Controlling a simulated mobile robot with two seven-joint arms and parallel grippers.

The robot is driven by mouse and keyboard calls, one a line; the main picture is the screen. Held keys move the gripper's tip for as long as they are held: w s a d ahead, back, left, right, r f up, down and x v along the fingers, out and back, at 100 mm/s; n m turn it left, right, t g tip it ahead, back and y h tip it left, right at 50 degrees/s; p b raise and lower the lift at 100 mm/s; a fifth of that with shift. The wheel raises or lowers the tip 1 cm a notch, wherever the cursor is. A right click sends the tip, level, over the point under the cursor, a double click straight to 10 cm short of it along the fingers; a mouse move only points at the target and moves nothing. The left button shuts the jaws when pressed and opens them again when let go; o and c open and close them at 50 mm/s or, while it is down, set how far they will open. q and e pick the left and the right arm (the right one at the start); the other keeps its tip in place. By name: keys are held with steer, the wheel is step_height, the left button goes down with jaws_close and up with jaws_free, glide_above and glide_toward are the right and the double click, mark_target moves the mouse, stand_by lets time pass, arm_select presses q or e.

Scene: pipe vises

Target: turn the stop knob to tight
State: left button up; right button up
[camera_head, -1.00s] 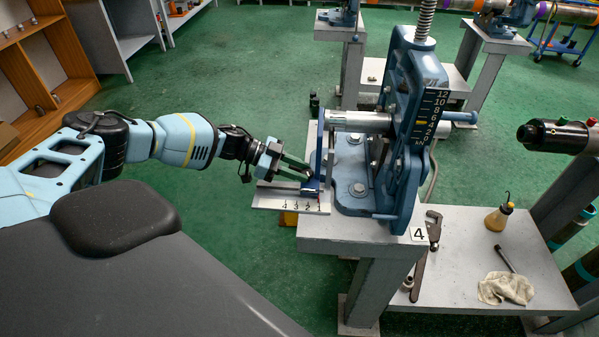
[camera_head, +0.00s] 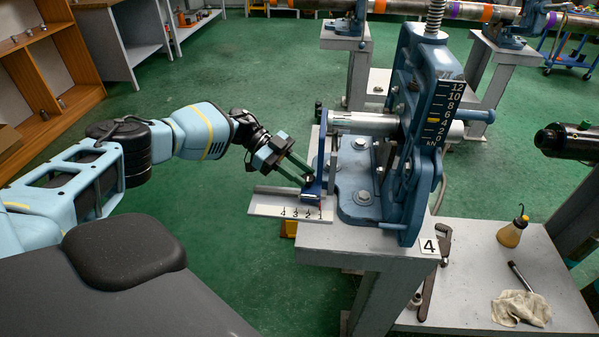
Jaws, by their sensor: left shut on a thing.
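The blue vise (camera_head: 405,150) stands on a grey pedestal, with a pipe (camera_head: 365,122) running through it. A white scale plate (camera_head: 268,207), numbered 1 to 4, sticks out to the left of its base. A small blue stop (camera_head: 312,190) sits on the scale near the 1. My left gripper (camera_head: 307,179) reaches down from the left, shut on the small dark stop knob at the top of the stop. The fingers largely hide the knob, so its turned position cannot be read. My right gripper is not in view.
A lower grey shelf (camera_head: 470,285) at the right holds a wrench (camera_head: 433,275), an oil bottle (camera_head: 513,228) and a rag (camera_head: 520,308). A black tool end (camera_head: 565,139) juts in from the right. Green floor is clear behind my left arm.

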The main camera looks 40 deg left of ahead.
arm_select(q)
steer(key=o, duration=0.9)
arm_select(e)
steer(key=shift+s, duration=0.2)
arm_select(q)
steer(key=shift+r, duration=0.1)
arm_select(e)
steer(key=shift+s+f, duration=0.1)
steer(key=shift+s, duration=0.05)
